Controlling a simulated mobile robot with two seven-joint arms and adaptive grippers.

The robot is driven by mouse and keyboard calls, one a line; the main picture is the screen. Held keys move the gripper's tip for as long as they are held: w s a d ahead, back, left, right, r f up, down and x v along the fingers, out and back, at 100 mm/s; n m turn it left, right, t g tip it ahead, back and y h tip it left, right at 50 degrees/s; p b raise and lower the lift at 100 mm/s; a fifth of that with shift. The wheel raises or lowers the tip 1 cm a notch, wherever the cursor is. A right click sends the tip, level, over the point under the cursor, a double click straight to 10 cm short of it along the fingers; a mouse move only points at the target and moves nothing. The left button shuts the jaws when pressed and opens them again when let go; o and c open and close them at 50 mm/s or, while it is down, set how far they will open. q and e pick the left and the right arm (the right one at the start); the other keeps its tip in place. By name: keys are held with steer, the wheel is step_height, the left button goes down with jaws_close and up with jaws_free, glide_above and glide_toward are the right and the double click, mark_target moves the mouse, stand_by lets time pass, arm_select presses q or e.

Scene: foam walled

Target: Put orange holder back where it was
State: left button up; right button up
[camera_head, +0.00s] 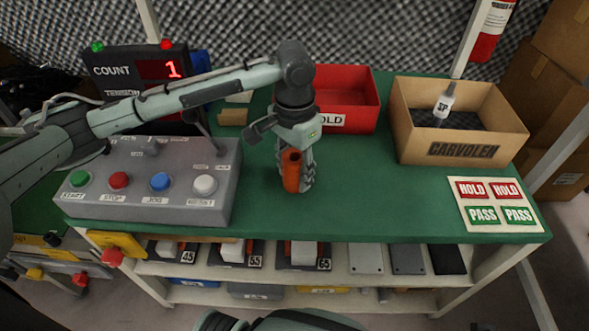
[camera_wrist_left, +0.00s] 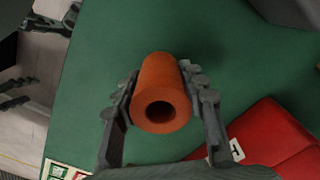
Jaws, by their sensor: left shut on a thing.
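The orange holder (camera_head: 291,171) is a hollow orange cylinder, upright in the head view over the middle of the green table. My left gripper (camera_head: 298,178) comes down from above and is shut on it. In the left wrist view the holder (camera_wrist_left: 161,95) sits between both fingers of the left gripper (camera_wrist_left: 160,98), its open end facing the camera. I cannot tell whether its lower end touches the table.
A grey button box (camera_head: 150,205) stands left on the green table (camera_head: 370,190). A red HOLD bin (camera_head: 360,97) is behind, a cardboard box (camera_head: 458,152) with a bottle (camera_head: 443,102) at back right, and a sticker sheet (camera_head: 494,204) at front right.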

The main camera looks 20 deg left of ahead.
mark_target(295, 158)
arm_select(q)
steer(key=shift+f, duration=0.1)
steer(key=o, duration=1.2)
arm_select(e)
steer(key=shift+s+f, duration=0.2)
steer(key=shift+f, duration=0.35)
arm_select(q)
steer(key=shift+r, duration=0.4)
step_height(295, 158, up, 3)
steer(key=shift+r, duration=0.1)
step_height(295, 158, up, 8)
steer(key=shift+r+p, duration=0.15)
steer(key=shift+p, duration=0.5)
arm_select(e)
steer(key=f, duration=0.3)
steer(key=shift+w+a, duration=0.1)
steer(key=shift+a, duration=0.1)
